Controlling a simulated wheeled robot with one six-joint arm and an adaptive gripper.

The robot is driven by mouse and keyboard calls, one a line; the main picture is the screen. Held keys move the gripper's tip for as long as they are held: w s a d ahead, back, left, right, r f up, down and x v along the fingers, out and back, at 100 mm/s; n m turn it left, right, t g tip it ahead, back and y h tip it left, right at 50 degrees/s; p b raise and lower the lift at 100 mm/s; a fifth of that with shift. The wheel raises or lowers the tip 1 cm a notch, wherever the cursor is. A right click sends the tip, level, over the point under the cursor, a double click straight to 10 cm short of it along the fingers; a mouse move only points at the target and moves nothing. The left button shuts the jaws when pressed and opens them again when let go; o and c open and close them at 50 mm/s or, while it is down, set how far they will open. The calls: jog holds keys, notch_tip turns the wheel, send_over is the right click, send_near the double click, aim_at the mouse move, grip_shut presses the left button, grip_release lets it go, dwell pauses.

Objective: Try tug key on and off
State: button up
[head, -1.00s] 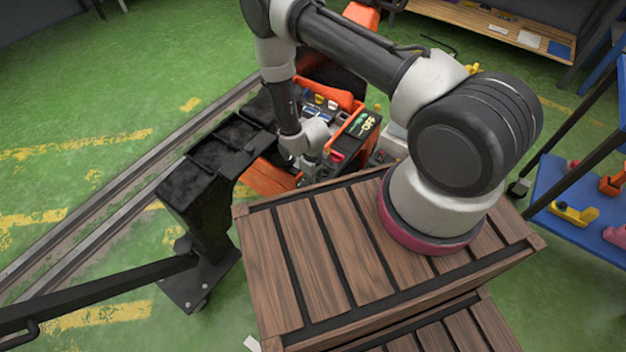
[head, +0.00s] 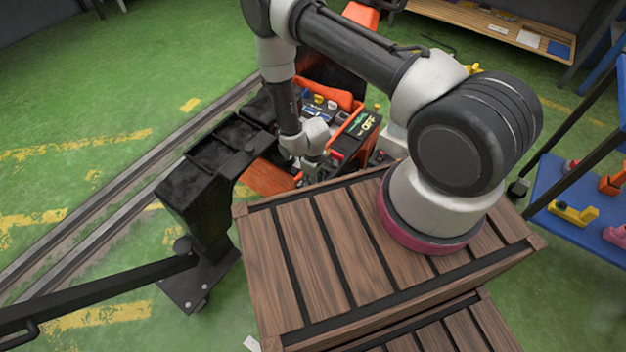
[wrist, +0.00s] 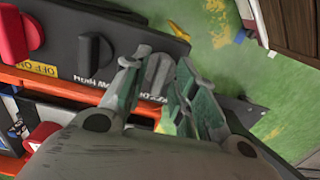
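In the wrist view the panel (wrist: 120,22) shows a red knob (wrist: 12,36), a black knob (wrist: 95,54) and a grey upright piece (wrist: 153,72) that may be the key. My gripper (wrist: 160,92) is open, its greenish fingers apart. The grey piece lies close beside the left finger, at the gap; I cannot tell whether they touch. My gripper also shows small over the panel in the head view (head: 318,163).
The wooden crate top (head: 310,255) lies under my arm's base. A black frame (head: 195,205) stands left of the tug, beside the rails (head: 130,185). A blue shelf (head: 575,195) with coloured parts is at right.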

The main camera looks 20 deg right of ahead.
jog(key=shift+w+a+r, duration=0.1)
jog(key=shift+r, duration=0.45)
notch_tip(320, 180, up, 11)
dwell(0.5)
jog(key=s+d+r+m+g+h, duration=0.1)
jog(key=s+d+r+g, duration=0.15)
jog(key=s, duration=0.55)
jog(key=s+d+r+m+g, duration=0.1)
jog(key=d+r+m, duration=0.15)
jog(key=r, duration=1.25)
jog(key=s+d+r+m, duration=0.1)
jog(key=d+r, duration=0.2)
jog(key=r, duration=1.3)
jog(key=s+d+r+m+t, duration=0.1)
jog(key=s+d+r+t, duration=0.1)
jog(key=r, duration=0.5)
jog(key=s+d+r+m+t, duration=0.1)
jog(key=s+d+r+t, duration=0.1)
jog(key=r, duration=0.5)
jog(key=s+d+r+m+t+y, duration=0.1)
jog(key=s+d+r+t, duration=0.2)
jog(key=s+r+t, duration=0.1)
jog(key=v, duration=0.3)
